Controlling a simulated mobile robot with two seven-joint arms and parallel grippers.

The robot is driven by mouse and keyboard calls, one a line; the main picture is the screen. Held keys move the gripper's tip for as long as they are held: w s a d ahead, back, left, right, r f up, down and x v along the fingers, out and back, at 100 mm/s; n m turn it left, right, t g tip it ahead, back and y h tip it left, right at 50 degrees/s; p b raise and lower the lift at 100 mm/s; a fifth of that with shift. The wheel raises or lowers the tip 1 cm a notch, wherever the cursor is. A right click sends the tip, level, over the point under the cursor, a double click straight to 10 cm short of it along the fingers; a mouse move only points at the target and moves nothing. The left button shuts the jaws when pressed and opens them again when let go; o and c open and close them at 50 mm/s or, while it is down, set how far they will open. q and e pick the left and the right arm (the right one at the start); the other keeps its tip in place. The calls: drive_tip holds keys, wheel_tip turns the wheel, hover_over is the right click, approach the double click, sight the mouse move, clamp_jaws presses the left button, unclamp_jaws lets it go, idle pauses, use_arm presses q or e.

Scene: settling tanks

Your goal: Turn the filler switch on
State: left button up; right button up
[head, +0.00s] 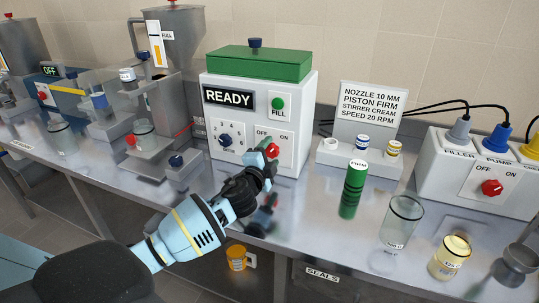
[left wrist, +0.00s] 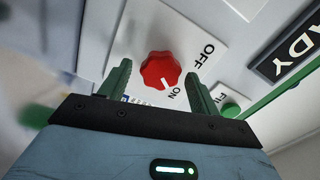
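A white machine (head: 222,128) with a green top and a READY display stands at the back. Its red switch knob (head: 271,150) sits on a plate marked OFF and ON. In the left wrist view the red knob (left wrist: 160,69) has a white mark that points towards ON. My left gripper (head: 267,168) is in front of this knob. Its green fingers (left wrist: 158,88) are open, one on each side of the knob, with a visible gap to it. A second red knob (head: 491,187), on the white plug box at the right, also has OFF and ON marks. My right gripper is not in view.
The blue knob (head: 225,140) and green FILL button (head: 278,103) are close to my left gripper. A green FIRM cylinder (head: 352,190), an empty glass (head: 401,222) and a filled jar (head: 450,257) stand to the right. Steel hoppers are at the left.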

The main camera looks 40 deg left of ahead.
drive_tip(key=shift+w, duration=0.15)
use_arm(q)
drive_tip(key=shift+s, duration=0.1)
drive_tip(key=shift+s+d, duration=0.1)
drive_tip(key=shift+s, duration=0.2)
drive_tip(key=v, duration=0.7)
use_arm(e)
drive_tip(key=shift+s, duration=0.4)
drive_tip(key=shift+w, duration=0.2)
